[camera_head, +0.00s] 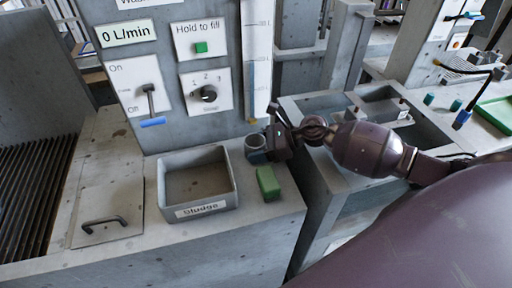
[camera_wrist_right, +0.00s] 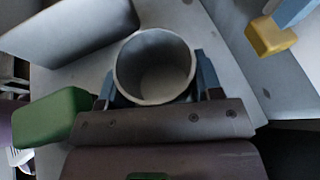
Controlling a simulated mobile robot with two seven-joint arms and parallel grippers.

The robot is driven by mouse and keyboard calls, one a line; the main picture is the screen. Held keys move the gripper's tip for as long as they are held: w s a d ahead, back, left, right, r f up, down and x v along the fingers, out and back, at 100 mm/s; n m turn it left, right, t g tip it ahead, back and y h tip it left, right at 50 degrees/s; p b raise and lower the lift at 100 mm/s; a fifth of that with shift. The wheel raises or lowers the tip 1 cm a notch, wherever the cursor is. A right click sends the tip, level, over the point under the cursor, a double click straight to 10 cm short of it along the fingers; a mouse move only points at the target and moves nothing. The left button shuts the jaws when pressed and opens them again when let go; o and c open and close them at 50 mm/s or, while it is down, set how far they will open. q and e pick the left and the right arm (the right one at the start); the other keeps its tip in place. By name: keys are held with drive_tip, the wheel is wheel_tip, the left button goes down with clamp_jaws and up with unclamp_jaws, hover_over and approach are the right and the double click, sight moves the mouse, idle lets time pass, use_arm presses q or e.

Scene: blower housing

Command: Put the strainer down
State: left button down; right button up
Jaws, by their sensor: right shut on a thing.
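The strainer, a small grey round cup (camera_head: 257,147), is upright near the right back corner of the concrete counter, just beyond a green block. In the right wrist view the strainer (camera_wrist_right: 155,68) shows its open round mouth, and its inside looks empty. My right gripper (camera_head: 268,150) reaches it from the right. In the right wrist view the blue fingers of my right gripper (camera_wrist_right: 155,82) stand on both sides of the strainer and are shut on it. I cannot tell whether its bottom touches the counter. My left gripper is not in view.
A grey box labelled Sludge (camera_head: 197,208) stands left of the strainer. The green block (camera_head: 267,182) lies close in front of it. A panel with a lever (camera_head: 150,100) and knob (camera_head: 208,94) rises behind. A gap separates the counter from the sink unit (camera_head: 330,165).

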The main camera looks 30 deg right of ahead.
drive_tip(key=o, duration=1)
drive_tip(key=shift+r, duration=0.2)
drive_tip(key=v, duration=1.2)
drive_tip(key=shift+d+f, duration=0.1)
